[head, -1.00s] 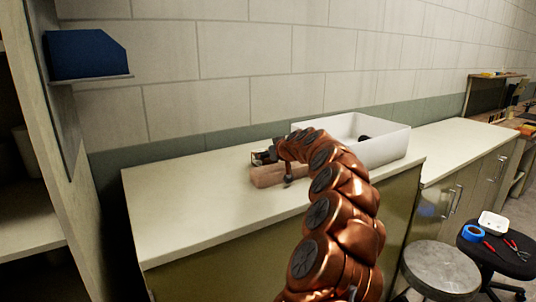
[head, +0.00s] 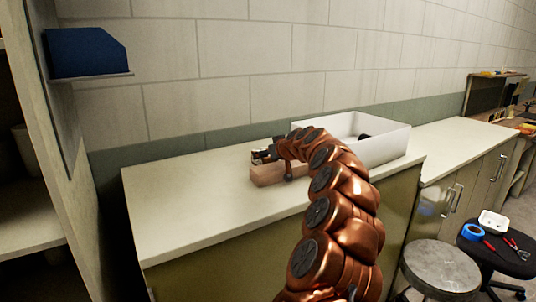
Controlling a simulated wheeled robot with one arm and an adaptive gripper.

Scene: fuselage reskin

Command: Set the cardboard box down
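A small brown cardboard box (head: 268,175) is on or just above the pale countertop (head: 190,205), to the left of the white bin. My gripper (head: 266,154) is at the box's upper back side, at the end of my copper-coloured arm. The fingers are small and partly hidden by the wrist, so I cannot tell whether they are closed on the box. The box looks level, and its underside is close to or touching the counter.
A white open bin (head: 385,150) with a dark item inside stands right of the box. The counter's left part is clear. A blue bin (head: 85,52) sits on a wall shelf at left. A round stool (head: 440,268) and a dark stool with tools (head: 495,245) stand at right.

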